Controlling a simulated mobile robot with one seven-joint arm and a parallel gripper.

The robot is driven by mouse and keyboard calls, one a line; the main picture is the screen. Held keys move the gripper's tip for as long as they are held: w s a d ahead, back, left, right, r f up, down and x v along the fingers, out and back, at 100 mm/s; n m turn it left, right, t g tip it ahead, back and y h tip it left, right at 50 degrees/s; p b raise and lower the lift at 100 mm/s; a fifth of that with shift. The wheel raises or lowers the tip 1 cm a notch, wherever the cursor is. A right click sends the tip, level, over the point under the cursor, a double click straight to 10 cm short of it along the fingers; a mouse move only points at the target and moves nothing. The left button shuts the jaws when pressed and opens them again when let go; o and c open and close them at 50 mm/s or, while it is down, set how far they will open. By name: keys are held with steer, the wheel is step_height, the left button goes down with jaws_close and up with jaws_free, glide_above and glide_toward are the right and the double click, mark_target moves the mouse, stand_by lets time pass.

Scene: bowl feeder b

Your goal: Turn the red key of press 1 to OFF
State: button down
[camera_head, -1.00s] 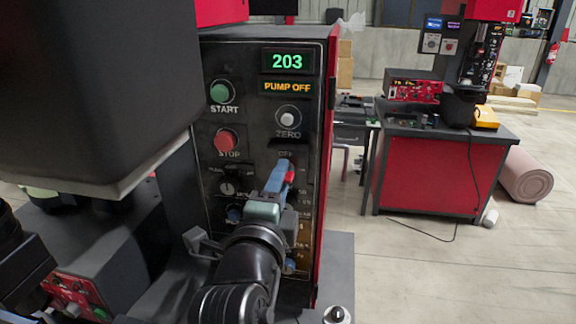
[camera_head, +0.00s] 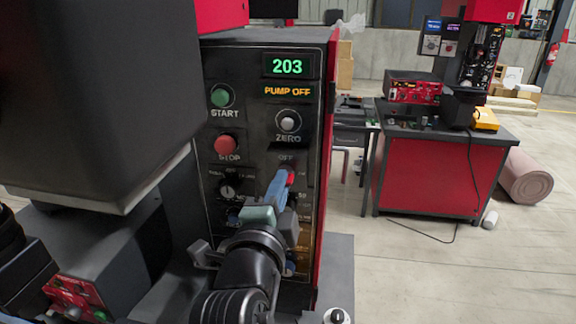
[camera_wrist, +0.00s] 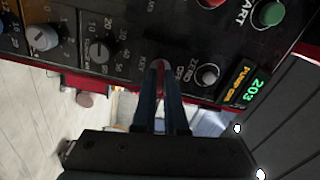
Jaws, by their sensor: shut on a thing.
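The red key (camera_head: 290,177) sits on the dark control panel (camera_head: 232,122), just below an OFF label and under the ZERO knob (camera_head: 288,121). My gripper (camera_head: 283,180) is shut on the red key, its blue fingers reaching up to it from below. In the wrist view, the red key (camera_wrist: 159,65) shows between the two dark blue fingertips (camera_wrist: 159,75). The fingers hide much of the key and its surrounding labels, so its exact angle is hard to read.
The panel's display (camera_head: 287,66) reads 203 and PUMP OFF. The green START button (camera_head: 220,97), red STOP button (camera_head: 226,145) and a black dial (camera_head: 228,190) are left of the key. A red workbench (camera_head: 425,174) stands right, with open floor before it.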

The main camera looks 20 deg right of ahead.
steer(key=n, duration=0.3)
steer(key=shift+p, duration=0.3)
steer(key=n+p, duration=0.2)
steer(key=n, duration=0.3)
stand_by(0.3)
